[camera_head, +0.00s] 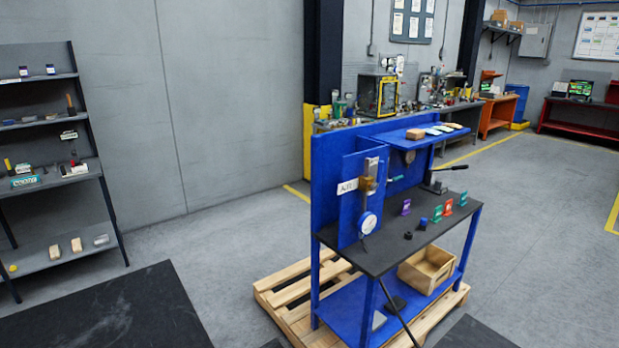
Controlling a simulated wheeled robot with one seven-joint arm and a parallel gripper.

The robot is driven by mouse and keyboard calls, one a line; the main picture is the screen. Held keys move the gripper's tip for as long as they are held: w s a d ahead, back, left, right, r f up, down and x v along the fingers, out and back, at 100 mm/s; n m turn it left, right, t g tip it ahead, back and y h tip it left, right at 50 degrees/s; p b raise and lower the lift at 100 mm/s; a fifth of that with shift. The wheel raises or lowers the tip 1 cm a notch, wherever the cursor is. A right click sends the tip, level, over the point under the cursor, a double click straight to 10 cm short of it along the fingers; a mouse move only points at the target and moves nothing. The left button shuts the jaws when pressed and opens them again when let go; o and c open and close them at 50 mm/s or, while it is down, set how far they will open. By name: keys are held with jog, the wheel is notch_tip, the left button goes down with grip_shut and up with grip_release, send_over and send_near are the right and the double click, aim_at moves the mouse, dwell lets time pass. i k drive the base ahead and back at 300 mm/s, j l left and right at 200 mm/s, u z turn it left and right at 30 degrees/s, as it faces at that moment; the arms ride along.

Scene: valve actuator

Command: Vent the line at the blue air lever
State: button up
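A blue workbench (326,180) with an upright back panel stands right of centre. On its near end, a blue side board carries a white label (347,187) that seems to read AIR. Beside the label is a brass-coloured valve fitting (368,185) on a light vertical strip. A round gauge (368,222) with a white face and blue rim sits below it. I cannot make out the blue lever against the blue board at this size. My gripper is not in view.
A black-handled lever device (436,183) and small coloured blocks (437,213) stand on the dark benchtop (390,250). A wooden box (426,268) is on the lower shelf. A wooden pallet (290,283) juts out underneath. Open floor lies left, towards a grey shelf rack (45,185).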

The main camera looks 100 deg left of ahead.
aim_at(373, 187)
jog(key=u, duration=0.9)
jog(key=i+u, duration=0.1)
jog(key=u, duration=1.25)
jog(key=i+l+u, duration=0.1)
jog(key=u, duration=0.8)
